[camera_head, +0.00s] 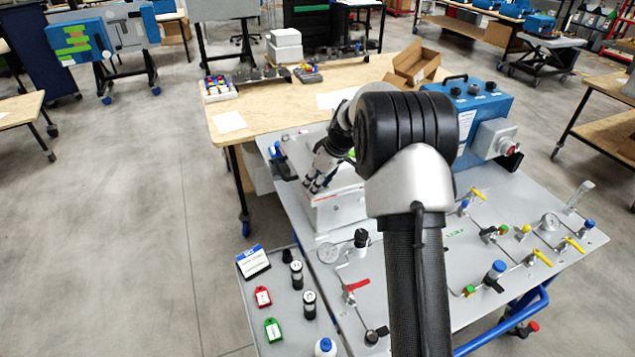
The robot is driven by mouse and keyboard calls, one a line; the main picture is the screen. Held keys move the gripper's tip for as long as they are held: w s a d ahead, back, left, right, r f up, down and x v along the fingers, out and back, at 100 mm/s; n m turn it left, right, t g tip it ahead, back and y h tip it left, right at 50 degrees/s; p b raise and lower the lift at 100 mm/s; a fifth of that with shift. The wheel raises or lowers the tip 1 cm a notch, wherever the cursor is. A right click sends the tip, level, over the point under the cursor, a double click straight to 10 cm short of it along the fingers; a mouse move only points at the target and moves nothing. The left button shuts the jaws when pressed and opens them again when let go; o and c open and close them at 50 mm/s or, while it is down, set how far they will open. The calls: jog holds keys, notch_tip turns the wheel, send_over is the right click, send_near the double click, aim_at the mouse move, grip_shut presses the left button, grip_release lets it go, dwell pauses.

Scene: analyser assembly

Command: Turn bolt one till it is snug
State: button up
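My gripper (315,187) points down at a light grey box-shaped unit (338,212) on the large grey panel (420,290). Its fingertips are at or just above the top of this unit, near its left side. They are small and dark here, so I cannot tell whether they touch it or are open or shut. I cannot make out bolt one; it is too small or hidden by the gripper and my arm. My arm covers the middle of the panel and part of the unit.
A blue box (480,115) with a grey side housing stands at the panel's back right. Gauges, tubing and coloured valve handles, such as a red one (357,285), rise from the panel. A side tray (285,325) holds tags and black cylinders. A wooden table (270,105) stands behind.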

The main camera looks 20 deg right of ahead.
jog(key=shift+c, duration=0.2)
grip_shut()
jog(key=shift+m, duration=0.4)
